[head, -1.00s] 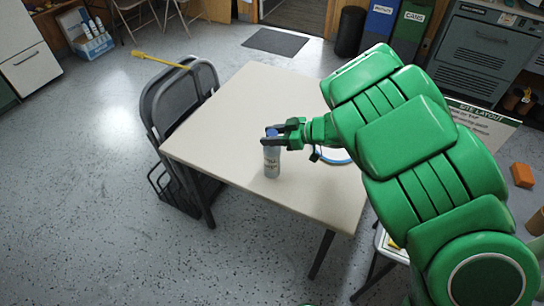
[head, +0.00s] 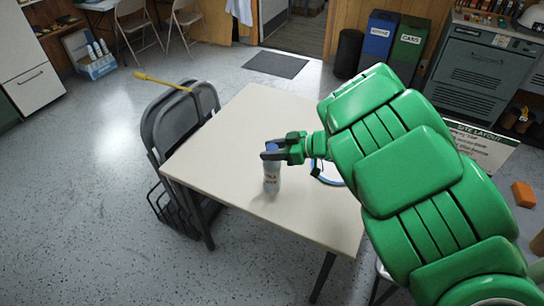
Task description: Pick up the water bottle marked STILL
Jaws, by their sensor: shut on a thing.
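A blue-rimmed white round thing (head: 329,177) lies on the table, partly hidden behind my arm.
Grey folding chairs (head: 175,120) lean at the table's left side, with a yellow-handled tool (head: 160,81) across them. A black wire basket (head: 172,208) is below. A box of several bottles (head: 90,55) stands at the back left. The left floor is clear.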

